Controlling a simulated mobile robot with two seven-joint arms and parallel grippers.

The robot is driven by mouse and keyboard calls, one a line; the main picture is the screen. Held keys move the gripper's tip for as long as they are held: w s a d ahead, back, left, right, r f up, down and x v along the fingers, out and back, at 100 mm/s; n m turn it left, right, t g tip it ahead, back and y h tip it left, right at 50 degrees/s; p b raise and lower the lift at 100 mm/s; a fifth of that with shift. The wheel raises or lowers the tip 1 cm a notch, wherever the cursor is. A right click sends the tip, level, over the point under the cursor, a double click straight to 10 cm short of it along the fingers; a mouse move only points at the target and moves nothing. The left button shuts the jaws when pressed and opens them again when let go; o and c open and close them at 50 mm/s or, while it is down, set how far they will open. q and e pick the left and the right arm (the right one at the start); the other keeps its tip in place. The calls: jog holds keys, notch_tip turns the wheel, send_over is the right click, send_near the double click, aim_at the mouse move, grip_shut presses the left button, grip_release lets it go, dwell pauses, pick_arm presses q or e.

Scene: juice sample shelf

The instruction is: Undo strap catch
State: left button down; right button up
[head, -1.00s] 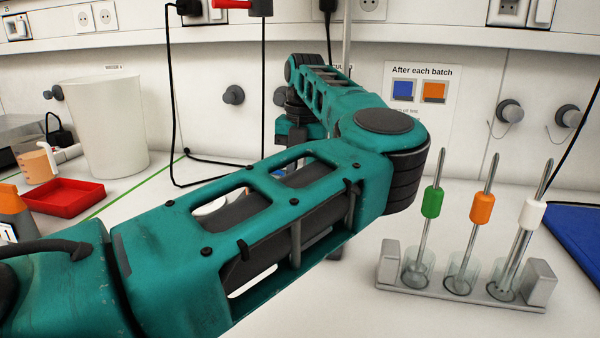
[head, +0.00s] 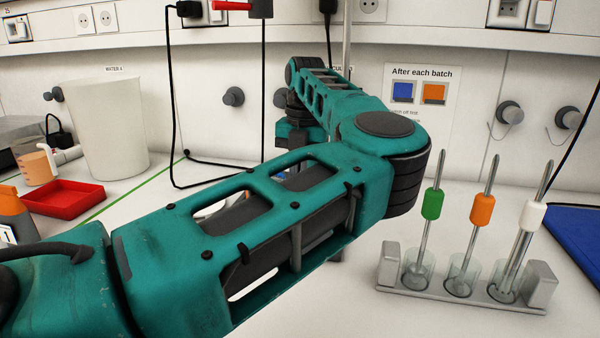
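No strap or strap catch can be made out in the head view. My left arm crosses the middle of the picture, from the lower left to an elbow right of centre, then folds back to a wrist near the wall. The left gripper's fingers are hidden behind the near arm link, so their opening and anything between them do not show. My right gripper is out of view.
A metal rack (head: 465,296) with three glass tubes and green, orange and white-handled rods stands at the right. A blue mat (head: 577,235) lies beyond it. A red tray (head: 62,199), orange jug (head: 36,167) and white bin (head: 106,128) stand left. Black cables hang at the wall.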

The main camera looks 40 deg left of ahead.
pick_arm(q)
jog(key=shift+w+d+m, duration=0.2)
jog(key=shift+d+m, duration=0.25)
jog(key=shift+m, duration=0.75)
jog(key=d+m+b, duration=0.1)
jog(key=m, duration=0.2)
jog(key=shift+d, duration=0.2)
jog(key=m, duration=0.1)
jog(key=d+m+b, duration=0.1)
jog(key=m, duration=0.2)
jog(key=shift+s+d, duration=0.1)
jog(key=shift+d, duration=0.15)
jog(key=shift+s+d+m+t+b, duration=0.1)
jog(key=shift+d+m+t+b, duration=0.1)
jog(key=shift+m, duration=0.3)
jog(key=shift+s+d+m+t+b, duration=0.1)
jog(key=shift+m+b, duration=0.1)
jog(key=shift+m, duration=0.3)
jog(key=c, duration=1.5)
grip_release()
jog(key=shift+o, duration=0.2)
notch_tip(320, 180, up, 13)
jog(key=p, duration=0.2)
jog(key=shift+s+d, duration=0.15)
jog(key=shift+d, duration=0.15)
